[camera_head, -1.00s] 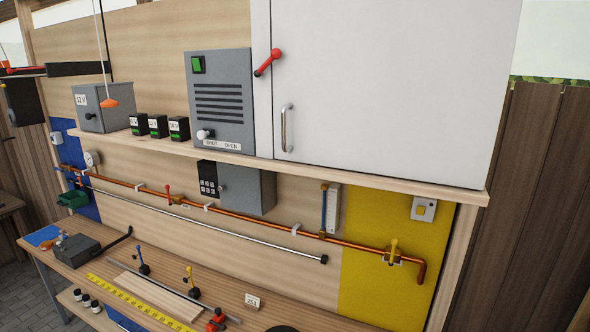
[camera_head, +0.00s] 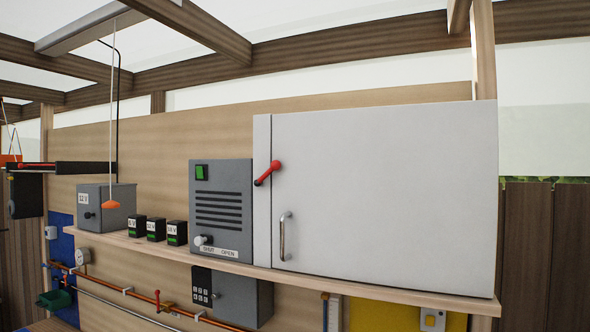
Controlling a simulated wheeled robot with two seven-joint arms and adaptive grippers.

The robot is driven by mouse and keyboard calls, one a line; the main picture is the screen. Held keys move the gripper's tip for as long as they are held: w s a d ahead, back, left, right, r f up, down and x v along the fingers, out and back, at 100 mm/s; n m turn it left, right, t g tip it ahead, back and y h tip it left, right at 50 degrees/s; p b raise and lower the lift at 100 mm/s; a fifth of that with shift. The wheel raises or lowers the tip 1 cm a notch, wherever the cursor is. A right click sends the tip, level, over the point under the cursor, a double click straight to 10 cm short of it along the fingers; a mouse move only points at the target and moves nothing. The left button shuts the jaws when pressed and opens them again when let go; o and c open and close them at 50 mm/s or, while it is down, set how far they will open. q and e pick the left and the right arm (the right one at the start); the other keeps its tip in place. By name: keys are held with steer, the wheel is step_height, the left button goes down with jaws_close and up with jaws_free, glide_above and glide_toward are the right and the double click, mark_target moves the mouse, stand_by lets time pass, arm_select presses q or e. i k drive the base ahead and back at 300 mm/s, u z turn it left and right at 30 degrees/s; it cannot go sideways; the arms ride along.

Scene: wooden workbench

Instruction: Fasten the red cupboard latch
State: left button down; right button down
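The red cupboard latch (camera_head: 268,173) is a red lever with a round knob at its upper right end. It sits at the left edge of the white cupboard door (camera_head: 385,190), across the seam with the narrow white side strip (camera_head: 262,205). The lever is tilted, its knob end over the door and its lower left end on the strip. The door looks closed. A metal bar handle (camera_head: 283,236) is on the door below the latch. Neither of my grippers is in view.
The cupboard stands on a wooden shelf (camera_head: 380,290). A grey panel box (camera_head: 222,208) with a green switch is left of it, then several small black boxes (camera_head: 156,229) and a grey 12 V box (camera_head: 105,207). An orange pull (camera_head: 112,204) hangs from a cord. Pipes run below.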

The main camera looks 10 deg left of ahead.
mark_target(275, 165)
steer(key=z, duration=0.55)
steer(key=k, duration=0.85)
steer(key=u, duration=1.75)
steer(key=i, duration=0.5)
steer(key=z, duration=0.1)
